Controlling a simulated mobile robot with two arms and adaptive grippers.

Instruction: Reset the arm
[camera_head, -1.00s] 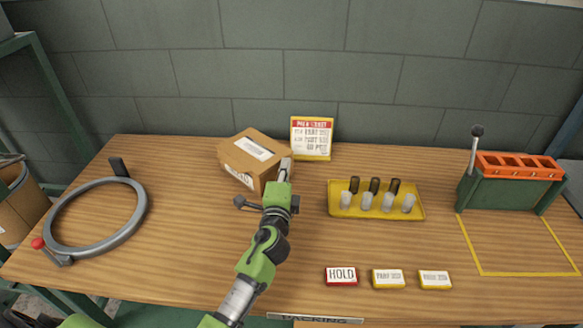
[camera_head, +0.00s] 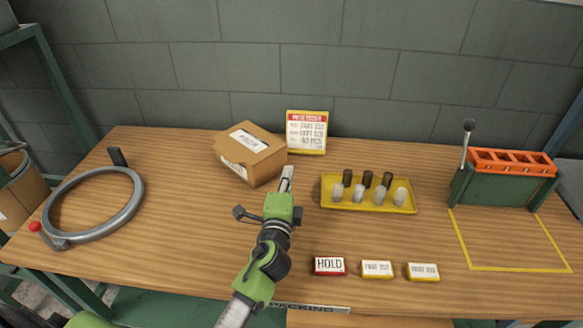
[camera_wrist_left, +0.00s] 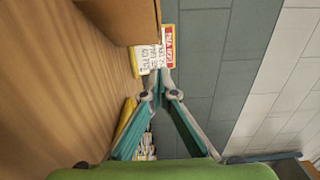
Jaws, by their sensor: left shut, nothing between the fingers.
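My left arm comes in from the bottom of the head view, green and dark grey. Its gripper (camera_head: 287,179) is shut and empty above the middle of the table, just right of the cardboard box (camera_head: 251,155). In the left wrist view the two fingers (camera_wrist_left: 160,84) meet at their tips with nothing between them. The box shows at the top left of that view (camera_wrist_left: 117,20), apart from the fingers. My right gripper is in neither view.
A yellow tray (camera_head: 334,204) holds several dark and pale cylinders. Behind stands a printed sign (camera_head: 306,132). A grey ring (camera_head: 61,195) lies left; a green stand with an orange rack (camera_head: 510,163) is right. A red HOLD block (camera_head: 329,266) and two yellow-edged blocks (camera_head: 377,270) are in front.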

